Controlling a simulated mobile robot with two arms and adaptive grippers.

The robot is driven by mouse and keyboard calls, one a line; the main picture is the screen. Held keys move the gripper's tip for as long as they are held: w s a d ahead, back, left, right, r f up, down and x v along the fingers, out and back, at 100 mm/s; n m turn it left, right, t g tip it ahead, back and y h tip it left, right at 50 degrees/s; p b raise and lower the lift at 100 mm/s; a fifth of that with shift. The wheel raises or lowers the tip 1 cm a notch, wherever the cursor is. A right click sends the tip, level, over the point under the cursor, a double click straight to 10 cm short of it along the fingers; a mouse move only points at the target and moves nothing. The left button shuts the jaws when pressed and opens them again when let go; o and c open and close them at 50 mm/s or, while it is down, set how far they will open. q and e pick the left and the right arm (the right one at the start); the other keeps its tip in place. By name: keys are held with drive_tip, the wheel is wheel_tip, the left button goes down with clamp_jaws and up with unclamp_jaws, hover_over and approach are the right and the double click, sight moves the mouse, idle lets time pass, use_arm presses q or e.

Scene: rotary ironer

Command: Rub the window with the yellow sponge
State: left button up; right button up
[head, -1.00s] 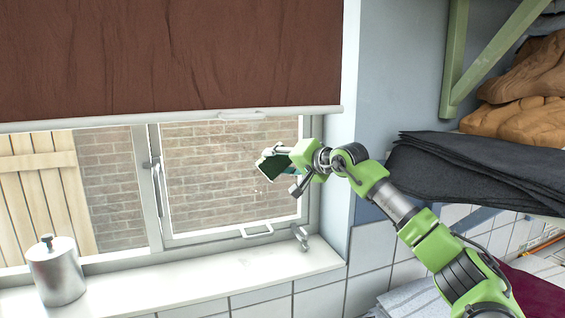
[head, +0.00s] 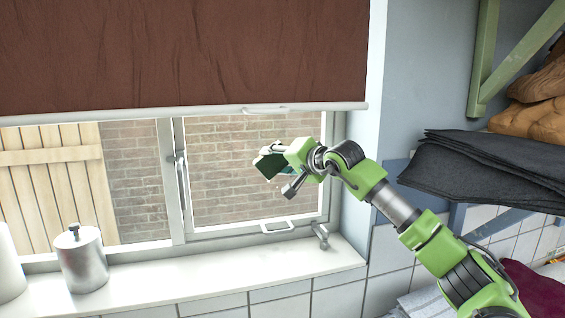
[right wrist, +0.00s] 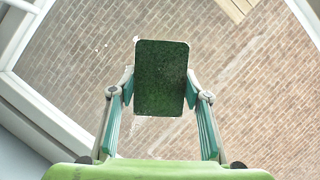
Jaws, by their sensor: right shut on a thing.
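The window (head: 225,190) has a pale frame, with a brick wall seen through its glass. My right gripper (head: 279,158) is in front of the right pane, shut on the sponge (head: 267,167). The sponge shows a dark green, rough face; its yellow part is hidden or too small to make out. In the right wrist view the sponge (right wrist: 160,78) sits between the two fingers, with the glass behind it. I cannot tell whether it touches the glass. A few small pale specks (right wrist: 135,39) show near it. My left gripper is out of view.
A brown blind (head: 180,55) hangs over the window's top. A metal canister (head: 82,262) stands on the white sill (head: 220,275), left of a latch handle (head: 320,236). Dark folded cloth (head: 490,165) lies on a shelf at right. The sill's middle is clear.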

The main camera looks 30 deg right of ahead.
sight(261, 164)
drive_tip(key=shift+w+a, duration=0.3)
drive_tip(key=shift+a, duration=0.65)
drive_tip(key=shift+w+a, duration=0.25)
drive_tip(key=shift+a, duration=0.7)
drive_tip(key=shift+s+a+f+b, duration=0.1)
drive_tip(key=shift+s+f+b, duration=0.1)
drive_tip(key=shift+s+b, duration=0.45)
drive_tip(key=s+b, duration=0.2)
drive_tip(key=s, duration=0.1)
drive_tip(key=shift+a+r, duration=0.1)
drive_tip(key=shift+a, duration=0.3)
drive_tip(key=shift+s+a+r+b, duration=0.1)
drive_tip(key=shift+s+a+b, duration=0.1)
drive_tip(key=shift+s+b, duration=0.45)
drive_tip(key=shift+s, duration=0.15)
